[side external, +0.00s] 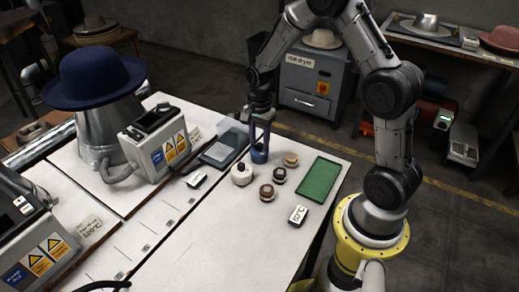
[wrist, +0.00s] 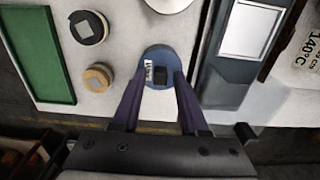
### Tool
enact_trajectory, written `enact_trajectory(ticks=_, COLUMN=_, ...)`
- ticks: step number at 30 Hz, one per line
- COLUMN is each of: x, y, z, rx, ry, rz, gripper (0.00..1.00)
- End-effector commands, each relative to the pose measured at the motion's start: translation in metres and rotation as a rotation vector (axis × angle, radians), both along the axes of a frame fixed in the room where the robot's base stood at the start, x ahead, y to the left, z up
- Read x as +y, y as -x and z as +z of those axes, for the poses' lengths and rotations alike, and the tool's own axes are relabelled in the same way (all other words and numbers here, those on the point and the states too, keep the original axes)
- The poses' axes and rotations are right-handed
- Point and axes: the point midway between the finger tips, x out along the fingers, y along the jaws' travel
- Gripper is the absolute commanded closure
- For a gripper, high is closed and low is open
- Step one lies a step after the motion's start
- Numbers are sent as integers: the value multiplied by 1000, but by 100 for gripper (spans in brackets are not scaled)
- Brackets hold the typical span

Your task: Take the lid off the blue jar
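The blue jar (wrist: 158,55) stands at the far edge of the white worktable. In the side view the jar (side external: 259,156) is mostly hidden behind my fingers. In the side view my gripper (side external: 260,145) is open over the jar.
A green tray (side external: 319,180) lies right. A grey flat device (side external: 220,150) lies left of the jar. A blue hat (side external: 95,78) sits on a metal form.

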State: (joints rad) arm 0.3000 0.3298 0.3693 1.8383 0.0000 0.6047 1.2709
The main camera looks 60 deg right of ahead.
Motion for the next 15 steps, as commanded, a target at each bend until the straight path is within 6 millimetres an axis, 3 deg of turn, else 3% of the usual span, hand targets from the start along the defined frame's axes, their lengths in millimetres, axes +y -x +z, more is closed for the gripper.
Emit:
enact_trajectory(ticks=1, x=0, y=0, z=0, rx=0, ry=0, rz=0, gripper=68)
enact_trajectory(ticks=6, x=0, y=0, z=0, rx=0, ry=0, rz=0, gripper=98)
enact_trajectory(ticks=15, x=0, y=0, z=0, rx=-1, ry=0, rz=0, gripper=100)
